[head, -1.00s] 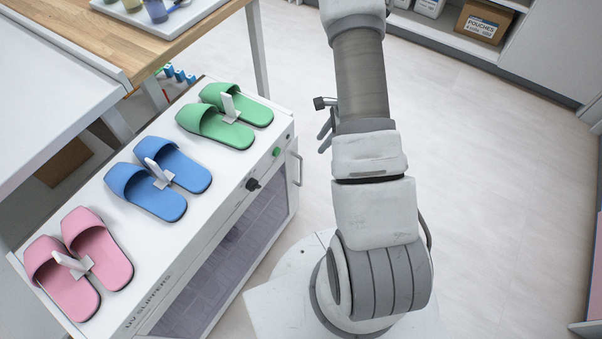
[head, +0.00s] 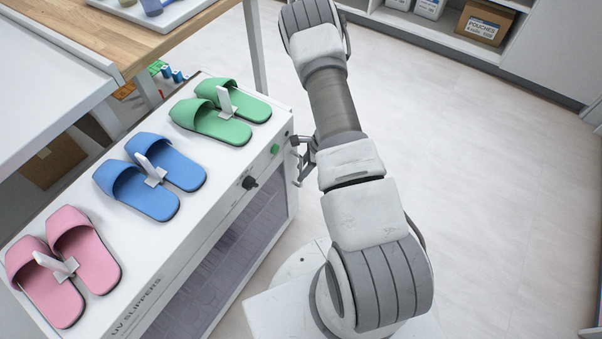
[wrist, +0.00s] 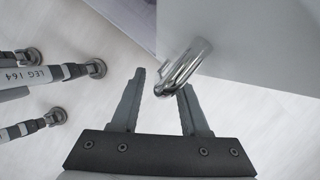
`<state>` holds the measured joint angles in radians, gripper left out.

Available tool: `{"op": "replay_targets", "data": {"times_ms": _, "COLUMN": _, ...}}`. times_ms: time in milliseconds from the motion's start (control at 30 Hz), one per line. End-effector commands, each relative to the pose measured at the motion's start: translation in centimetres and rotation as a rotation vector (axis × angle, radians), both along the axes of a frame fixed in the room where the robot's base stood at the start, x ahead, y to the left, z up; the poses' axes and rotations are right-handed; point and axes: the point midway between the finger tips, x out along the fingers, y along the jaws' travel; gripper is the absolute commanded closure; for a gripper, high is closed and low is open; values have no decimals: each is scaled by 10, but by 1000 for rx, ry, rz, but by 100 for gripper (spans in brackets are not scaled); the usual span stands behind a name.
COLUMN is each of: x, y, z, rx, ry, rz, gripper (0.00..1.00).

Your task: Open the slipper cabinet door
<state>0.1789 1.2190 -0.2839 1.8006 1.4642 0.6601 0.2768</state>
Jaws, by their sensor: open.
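The white slipper cabinet (head: 216,188), labelled "UV SLIPPERS", stands on the left in the head view. Its dark glass door (head: 235,245) is shut. In the wrist view, the metal bar handle (wrist: 184,68) sticks out from a pale panel (wrist: 250,45). My gripper (head: 303,158) is open at the handle end of the cabinet. In the wrist view, the handle's near end lies between or just beyond the open fingertips (wrist: 162,82), closer to the right finger. I cannot tell whether they touch. The handle is mostly hidden behind my gripper in the head view.
Pink (head: 65,265), blue (head: 152,175) and green (head: 222,112) slipper pairs stand on the cabinet top. A wooden table (head: 185,35) stands behind. The floor at right is clear.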

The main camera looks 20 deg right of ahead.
Motion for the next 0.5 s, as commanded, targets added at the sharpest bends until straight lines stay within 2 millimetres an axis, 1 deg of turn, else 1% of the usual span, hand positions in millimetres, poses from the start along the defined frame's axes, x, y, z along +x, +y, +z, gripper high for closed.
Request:
{"op": "replay_targets", "data": {"times_ms": 33, "x": 0, "y": 2, "z": -6, "rx": -1, "ry": 1, "rz": 1, "gripper": 55}}
{"op": "replay_targets", "data": {"times_ms": 133, "x": 1, "y": 4, "z": -11, "rx": 0, "ry": 0, "rz": 1, "gripper": 55}}
{"op": "replay_targets", "data": {"times_ms": 433, "x": 2, "y": 5, "z": -12, "rx": 0, "ry": 0, "rz": 0, "gripper": 55}}
{"op": "replay_targets", "data": {"times_ms": 467, "x": 2, "y": 5, "z": -12, "rx": 0, "ry": 0, "rz": 0, "gripper": 59}}
{"op": "replay_targets", "data": {"times_ms": 500, "x": 2, "y": 5, "z": -12, "rx": 0, "ry": 0, "rz": 0, "gripper": 66}}
